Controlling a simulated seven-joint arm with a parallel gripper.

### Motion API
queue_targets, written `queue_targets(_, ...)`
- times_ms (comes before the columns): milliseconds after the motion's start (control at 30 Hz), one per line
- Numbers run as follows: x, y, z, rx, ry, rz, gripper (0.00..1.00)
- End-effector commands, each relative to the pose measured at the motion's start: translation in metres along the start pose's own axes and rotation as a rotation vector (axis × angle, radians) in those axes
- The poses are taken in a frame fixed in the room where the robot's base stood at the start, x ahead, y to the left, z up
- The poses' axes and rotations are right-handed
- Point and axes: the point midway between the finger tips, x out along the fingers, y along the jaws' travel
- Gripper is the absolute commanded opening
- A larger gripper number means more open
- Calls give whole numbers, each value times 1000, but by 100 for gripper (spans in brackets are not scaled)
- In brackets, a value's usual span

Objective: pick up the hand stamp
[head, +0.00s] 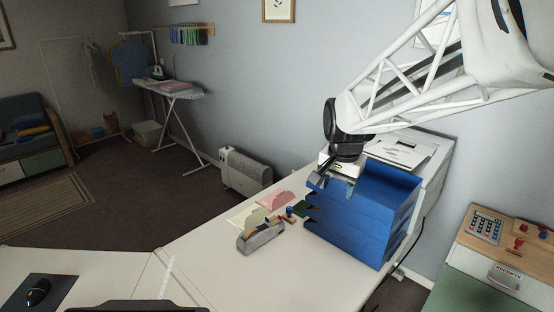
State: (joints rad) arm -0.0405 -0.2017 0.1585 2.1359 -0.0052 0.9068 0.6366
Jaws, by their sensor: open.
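A small stamp-like thing with a blue knob (289,212) stands on the white desk, left of the blue tray stack. It looks like a hand stamp, but it is too small to be sure. My gripper (333,183) is open and empty, and points down by the upper left end of the blue tray stack (378,232). It is above and to the right of the blue-knobbed thing, apart from it. Two red-knobbed things (519,243) on the cabinet at the right also look like stamps.
A grey tape-dispenser-like holder (262,237), pink paper (276,199) and a small dark green piece (301,208) lie close around the blue-knobbed thing. A printer-like machine (432,160) stands behind the trays. The desk's front left is mostly clear, with a mouse (38,291).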

Motion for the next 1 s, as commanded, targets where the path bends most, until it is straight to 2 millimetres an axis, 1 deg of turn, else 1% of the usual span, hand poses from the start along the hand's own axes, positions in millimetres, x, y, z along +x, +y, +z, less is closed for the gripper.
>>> queue_targets(33, 6, -9, -10, 23, -6, 4, 61)
queue_targets(100, 13, -20, -22, 60, -10, 7, 61)
queue_targets(267, 32, -45, -48, 142, -21, 15, 61)
queue_targets(567, 73, -92, -94, 298, -39, 32, 61)
queue_targets(867, 125, -138, -136, 452, -53, 52, 61)
queue_targets(1000, 153, -158, -154, 525, -59, 64, 61)
